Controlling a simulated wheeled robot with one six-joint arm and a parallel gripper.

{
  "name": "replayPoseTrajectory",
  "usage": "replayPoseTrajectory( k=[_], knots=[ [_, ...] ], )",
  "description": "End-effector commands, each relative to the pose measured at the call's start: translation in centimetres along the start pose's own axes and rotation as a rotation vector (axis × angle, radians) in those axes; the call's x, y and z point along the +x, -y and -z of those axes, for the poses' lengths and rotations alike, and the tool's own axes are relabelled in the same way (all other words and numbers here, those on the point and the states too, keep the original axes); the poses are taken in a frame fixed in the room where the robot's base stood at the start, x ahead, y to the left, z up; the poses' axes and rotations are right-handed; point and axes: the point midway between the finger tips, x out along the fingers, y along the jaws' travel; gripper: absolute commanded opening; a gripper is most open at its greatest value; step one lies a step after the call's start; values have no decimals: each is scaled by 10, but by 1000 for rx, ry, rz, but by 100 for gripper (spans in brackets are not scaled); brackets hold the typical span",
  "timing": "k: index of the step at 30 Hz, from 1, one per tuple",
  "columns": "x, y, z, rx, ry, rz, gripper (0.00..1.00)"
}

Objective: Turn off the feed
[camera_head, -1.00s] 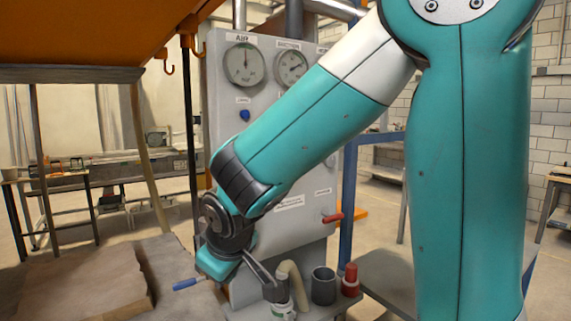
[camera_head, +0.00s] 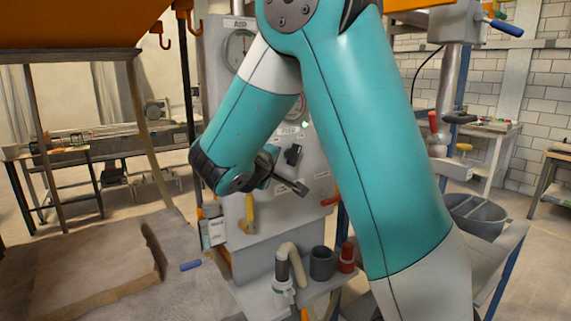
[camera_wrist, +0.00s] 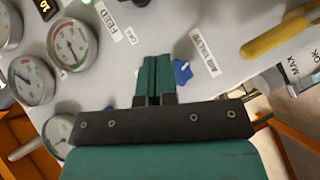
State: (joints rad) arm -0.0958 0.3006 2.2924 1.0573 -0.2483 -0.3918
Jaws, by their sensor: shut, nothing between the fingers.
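The grey control panel (camera_head: 215,80) stands behind my arm in the head view. A label that seems to read FEED (camera_head: 288,130) is on it, with a small green light beside it and a black knob or switch (camera_head: 293,154) just below. My gripper (camera_head: 300,188) is in front of the panel, lower than the black knob, and its fingers are together and empty. In the wrist view my gripper (camera_wrist: 154,62) is shut, beside a blue knob (camera_wrist: 181,72) partly hidden by a finger. The FEED label (camera_wrist: 110,18) also shows there, near a round gauge.
A yellow handle (camera_head: 248,212) and a red handle (camera_head: 331,200) stick out low on the panel. A shelf below holds a dark cup (camera_head: 321,263) and a red object (camera_head: 347,256). Several gauges are left of my gripper in the wrist view.

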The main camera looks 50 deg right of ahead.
Motion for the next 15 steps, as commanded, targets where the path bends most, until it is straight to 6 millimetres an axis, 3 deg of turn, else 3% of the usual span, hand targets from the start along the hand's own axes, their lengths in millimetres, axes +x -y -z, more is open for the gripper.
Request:
replayPoseTrajectory(
  k=[12,15],
  knots=[
    [86,-4,-1,1,6,1,0],
    [97,-4,-14,-2,8,2,0]
  ],
)
